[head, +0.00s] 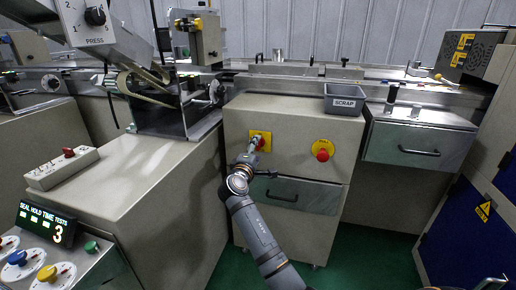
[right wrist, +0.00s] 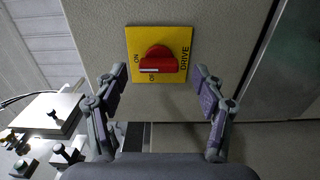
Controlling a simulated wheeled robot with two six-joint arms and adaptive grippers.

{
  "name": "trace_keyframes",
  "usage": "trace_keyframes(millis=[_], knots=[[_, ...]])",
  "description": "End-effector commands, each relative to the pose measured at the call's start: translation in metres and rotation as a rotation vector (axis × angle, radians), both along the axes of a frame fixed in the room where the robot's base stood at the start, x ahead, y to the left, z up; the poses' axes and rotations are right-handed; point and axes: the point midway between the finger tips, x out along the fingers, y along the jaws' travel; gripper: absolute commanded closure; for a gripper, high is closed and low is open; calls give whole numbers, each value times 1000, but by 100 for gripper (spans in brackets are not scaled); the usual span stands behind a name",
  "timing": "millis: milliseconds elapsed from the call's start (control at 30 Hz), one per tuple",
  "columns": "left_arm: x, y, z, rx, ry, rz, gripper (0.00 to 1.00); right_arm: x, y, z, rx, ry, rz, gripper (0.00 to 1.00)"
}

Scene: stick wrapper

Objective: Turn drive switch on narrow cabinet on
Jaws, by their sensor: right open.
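The drive switch is a red rotary knob (right wrist: 157,60) on a yellow plate (right wrist: 178,38) lettered ON, OFF and DRIVE. Its white mark lies beside the partly covered OFF lettering. My right gripper (head: 256,146) faces the plate. In the right wrist view its open fingers (right wrist: 157,88) stand on either side below the knob, apart from it, with nothing between them. My left gripper is not in view.
A red button on a yellow disc (head: 322,151) is right of the switch. A drawer handle (head: 283,197) is below it. A grey SCRAP bin (head: 344,100) stands on top. A wide cabinet with a control panel (head: 62,182) is at the left.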

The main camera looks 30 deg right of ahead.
Motion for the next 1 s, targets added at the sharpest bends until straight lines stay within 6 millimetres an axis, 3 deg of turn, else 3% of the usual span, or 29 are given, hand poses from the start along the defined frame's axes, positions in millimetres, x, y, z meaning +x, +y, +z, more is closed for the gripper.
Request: trace_keyframes(millis=[100, 300, 833, 933, 1000], knots=[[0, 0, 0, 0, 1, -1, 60, -15, 19, -1, 4, 1, 1, 30], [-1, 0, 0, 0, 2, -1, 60, -30, 35, -1, 2, 1, 0, 30], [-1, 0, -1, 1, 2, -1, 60, -31, 36, -2, 4, 2, 1, 30], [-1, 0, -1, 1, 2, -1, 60, -38, 37, -28, 65, 15, 18, 30], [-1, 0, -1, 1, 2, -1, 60, -50, 41, -68, 167, 32, 43, 30]])
